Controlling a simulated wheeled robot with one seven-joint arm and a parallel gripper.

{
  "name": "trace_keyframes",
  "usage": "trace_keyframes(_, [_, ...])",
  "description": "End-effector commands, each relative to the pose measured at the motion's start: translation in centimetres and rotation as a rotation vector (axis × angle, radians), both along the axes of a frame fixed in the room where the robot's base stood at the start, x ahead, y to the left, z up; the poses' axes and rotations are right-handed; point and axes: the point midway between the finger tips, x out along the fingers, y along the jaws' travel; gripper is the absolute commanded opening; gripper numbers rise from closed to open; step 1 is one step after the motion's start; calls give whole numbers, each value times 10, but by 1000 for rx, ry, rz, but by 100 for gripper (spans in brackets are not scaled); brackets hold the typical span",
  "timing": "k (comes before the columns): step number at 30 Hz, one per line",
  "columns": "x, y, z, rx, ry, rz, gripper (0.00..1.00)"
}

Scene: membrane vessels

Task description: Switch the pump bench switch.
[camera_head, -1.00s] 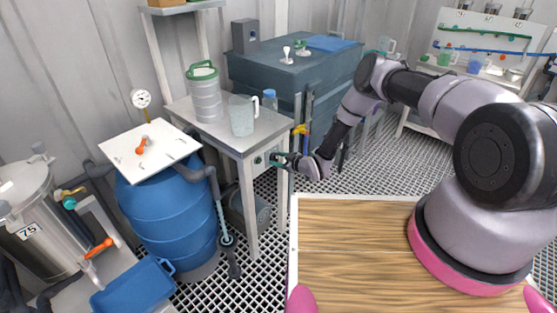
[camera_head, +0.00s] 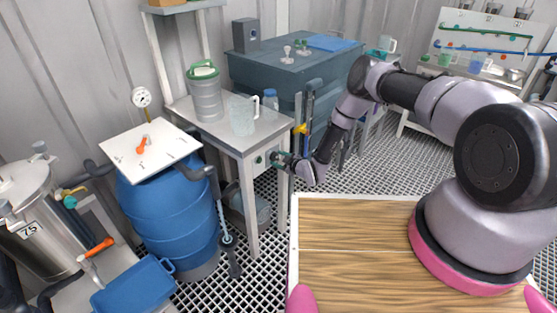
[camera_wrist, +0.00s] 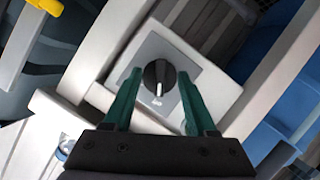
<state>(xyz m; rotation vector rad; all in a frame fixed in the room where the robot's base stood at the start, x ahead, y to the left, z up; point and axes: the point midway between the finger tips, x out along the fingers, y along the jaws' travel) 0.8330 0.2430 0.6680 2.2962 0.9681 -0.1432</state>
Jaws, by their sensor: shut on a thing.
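The pump bench switch is a round black knob (camera_wrist: 158,78) with a white mark on a grey plate (camera_wrist: 180,58), set in a pale box on the bench's side. In the wrist view the knob sits between the two green fingers of my gripper (camera_wrist: 160,76). The fingers stand one on each side and are shut on it. In the head view my gripper (camera_head: 276,159) is at the bench's front right end, beneath the top. The knob is hidden there by my gripper.
A blue barrel (camera_head: 170,215) stands to the left. A dark teal tank (camera_head: 275,75) stands behind.

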Motion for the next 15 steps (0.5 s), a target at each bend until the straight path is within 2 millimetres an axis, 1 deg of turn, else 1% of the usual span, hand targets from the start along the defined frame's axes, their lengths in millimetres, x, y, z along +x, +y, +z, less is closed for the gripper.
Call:
trace_keyframes(1, [0, -1, 0, -1, 0, 0, 61])
trace_keyframes(2, [0, -1, 0, -1, 0, 0, 73])
trace_keyframes(3, [0, 0, 0, -1, 0, 0, 86])
trace_keyframes(12, [0, 0, 0, 0, 1, 1, 86])
trace_keyframes(15, [-4, -4, 1, -1, 2, -1, 86])
